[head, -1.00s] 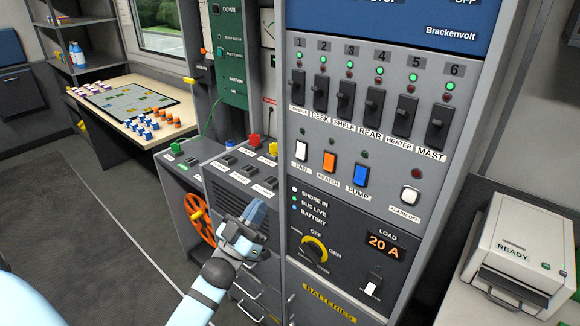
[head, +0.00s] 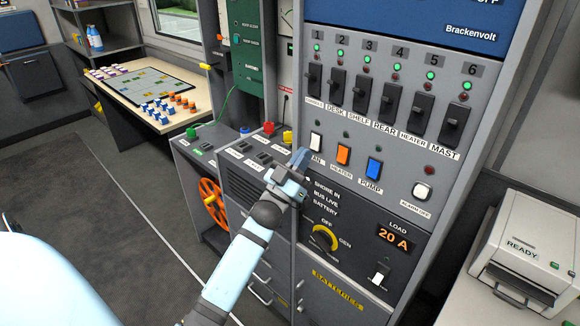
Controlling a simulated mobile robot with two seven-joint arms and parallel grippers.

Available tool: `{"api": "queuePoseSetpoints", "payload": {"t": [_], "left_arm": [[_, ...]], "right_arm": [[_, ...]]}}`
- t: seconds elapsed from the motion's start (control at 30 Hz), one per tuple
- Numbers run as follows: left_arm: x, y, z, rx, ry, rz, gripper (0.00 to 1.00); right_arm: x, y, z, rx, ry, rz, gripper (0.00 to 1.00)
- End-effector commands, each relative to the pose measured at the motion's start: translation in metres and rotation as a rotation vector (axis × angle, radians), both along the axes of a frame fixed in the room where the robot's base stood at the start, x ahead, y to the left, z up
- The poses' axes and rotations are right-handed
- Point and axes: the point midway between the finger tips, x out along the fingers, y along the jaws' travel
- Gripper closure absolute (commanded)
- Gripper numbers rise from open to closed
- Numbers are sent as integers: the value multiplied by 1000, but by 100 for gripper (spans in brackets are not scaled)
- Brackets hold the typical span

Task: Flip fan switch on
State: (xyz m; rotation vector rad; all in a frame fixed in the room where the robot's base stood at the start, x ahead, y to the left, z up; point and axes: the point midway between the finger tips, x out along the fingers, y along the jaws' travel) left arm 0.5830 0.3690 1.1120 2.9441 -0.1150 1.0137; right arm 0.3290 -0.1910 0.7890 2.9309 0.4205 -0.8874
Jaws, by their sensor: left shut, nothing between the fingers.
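The fan switch (head: 316,142) is a white rocker at the left of a row of three on the grey power panel. Its label below is partly covered by my gripper. My left gripper (head: 301,158) is shut and empty, with its tips just below and left of the fan switch in the picture. I cannot tell whether the tips touch the panel. The lamp (head: 321,122) above the fan switch looks dark. My right gripper does not show.
The orange heater switch (head: 343,155) and blue pump switch (head: 374,169) sit close to the right. A yellow rotary knob (head: 324,238) is below. A low cabinet with an orange wheel (head: 213,203) stands left. A printer-like box (head: 522,246) stands right.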

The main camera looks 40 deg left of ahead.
Motion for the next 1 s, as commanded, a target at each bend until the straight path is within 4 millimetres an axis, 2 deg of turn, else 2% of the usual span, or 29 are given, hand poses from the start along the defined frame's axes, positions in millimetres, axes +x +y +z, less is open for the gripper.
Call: {"api": "queuePoseSetpoints", "payload": {"t": [0.17, 0.5, 0.7, 0.77, 1.0], "left_arm": [[11, -1, -1, 1, 0, 1, 100], [12, -1, -2, 1, 0, 1, 100], [19, -2, -10, -4, -54, -1, 100], [18, -2, -3, -3, -52, -1, 100], [18, -1, -4, -3, -50, -2, 100]], "right_arm": [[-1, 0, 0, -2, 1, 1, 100], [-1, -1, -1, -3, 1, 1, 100], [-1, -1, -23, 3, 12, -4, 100], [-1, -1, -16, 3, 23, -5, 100], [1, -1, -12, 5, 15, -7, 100]]}}
